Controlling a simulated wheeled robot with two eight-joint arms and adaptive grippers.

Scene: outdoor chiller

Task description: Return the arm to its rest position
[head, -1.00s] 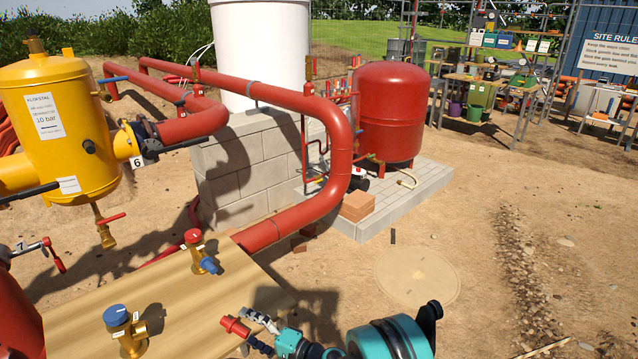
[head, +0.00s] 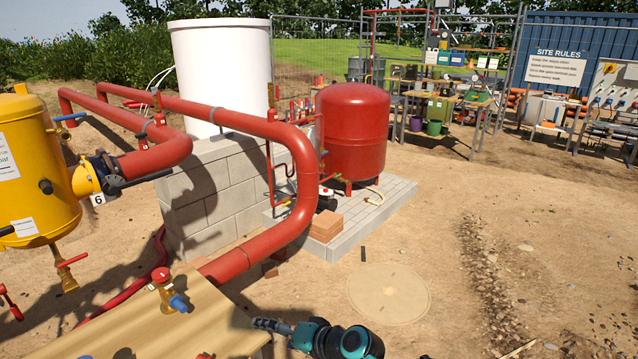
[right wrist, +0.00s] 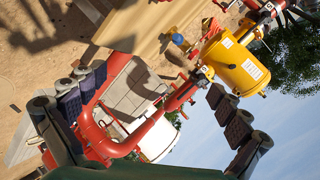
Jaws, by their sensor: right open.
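My right arm, with teal and black parts, comes in at the bottom edge of the head view. Its gripper (head: 268,325) is at the right edge of the wooden table top, with only part of its dark fingers showing. In the right wrist view the two padded fingers of this gripper (right wrist: 158,112) stand wide apart with nothing held between them. The red pipework and yellow vessel show beyond the fingers there. My left gripper is not in view.
A wooden table (head: 205,325) carries a brass valve (head: 168,292) with red and blue caps. The yellow vessel (head: 35,170), thick red pipe (head: 290,215) and red tank (head: 352,130) stand beyond. A round cover (head: 388,294) lies on open, mostly clear sandy ground at right.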

